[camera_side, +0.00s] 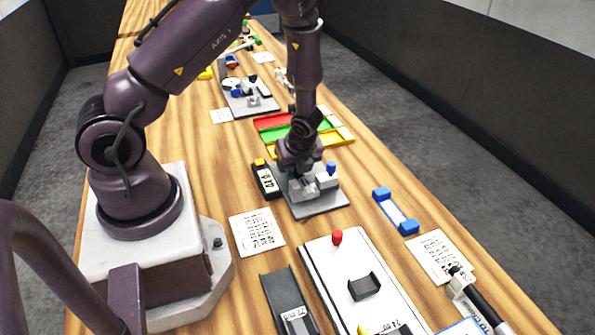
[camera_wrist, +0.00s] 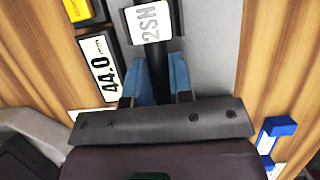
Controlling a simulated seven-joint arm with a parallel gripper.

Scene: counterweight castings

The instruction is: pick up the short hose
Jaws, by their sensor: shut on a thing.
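The short hose (camera_wrist: 158,72) is a black tube with a white tag marked 2SN, seen in the wrist view. My gripper (camera_wrist: 163,80) is shut on it, with one bluish finger on each side of the tube. In the side view my gripper (camera_side: 301,178) is low over a grey fixture plate (camera_side: 318,208). There the hose is hidden or too small to make out. The plate also shows in the wrist view (camera_wrist: 212,50). I cannot tell whether the hose still touches the plate.
A black gauge reading 44.0 (camera_wrist: 101,62) with a yellow end lies close left of the plate. A blue-ended piece (camera_side: 396,212) lies to the right. Red, green and yellow trays (camera_side: 343,135) are behind. A white board with a red knob (camera_side: 337,237) is in front.

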